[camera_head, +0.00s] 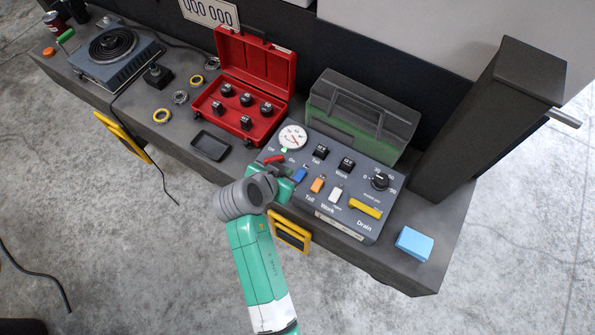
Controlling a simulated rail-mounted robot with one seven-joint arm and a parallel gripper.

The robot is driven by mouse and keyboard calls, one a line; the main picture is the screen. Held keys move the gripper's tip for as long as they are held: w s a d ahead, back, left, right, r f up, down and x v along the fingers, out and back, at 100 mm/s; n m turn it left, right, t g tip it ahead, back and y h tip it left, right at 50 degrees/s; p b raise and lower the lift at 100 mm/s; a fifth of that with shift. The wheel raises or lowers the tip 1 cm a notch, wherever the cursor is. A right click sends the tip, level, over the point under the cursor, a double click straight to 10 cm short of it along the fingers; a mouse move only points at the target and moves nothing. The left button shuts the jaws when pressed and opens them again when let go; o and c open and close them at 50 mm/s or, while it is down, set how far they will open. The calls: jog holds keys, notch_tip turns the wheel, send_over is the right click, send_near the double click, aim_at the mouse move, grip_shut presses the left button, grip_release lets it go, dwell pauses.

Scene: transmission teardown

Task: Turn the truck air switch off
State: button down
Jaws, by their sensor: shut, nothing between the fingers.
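The grey control panel (352,222) sits on the bench, right of centre. A red lever (273,159), which looks like the air switch, lies at its left edge below a round white gauge (292,137). "Off" is printed to the upper left of the lever and "On" to its right. My gripper (282,178) is at the panel's left edge, just below the red lever. It is shut and seems to hold nothing. The wrist partly hides the fingertips, and I cannot tell whether they touch the lever.
Blue (299,175), orange (317,184) and white (336,193) switches, a black knob (380,181) and a yellow drain handle (365,208) are close by. A red open case (258,62) stands behind left, and a dark pillar (480,120) at right. A light blue block (414,243) lies front right.

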jog(key=b, duration=0.3)
send_over(298, 176)
notch_tip(298, 176, down, 7)
jog(key=shift+r, duration=0.15)
notch_tip(298, 176, down, 2)
jog(key=shift+s+f+b, duration=0.1)
jog(key=shift+f+b, duration=0.15)
jog(key=shift+b, duration=0.15)
jog(key=shift+f, duration=0.5)
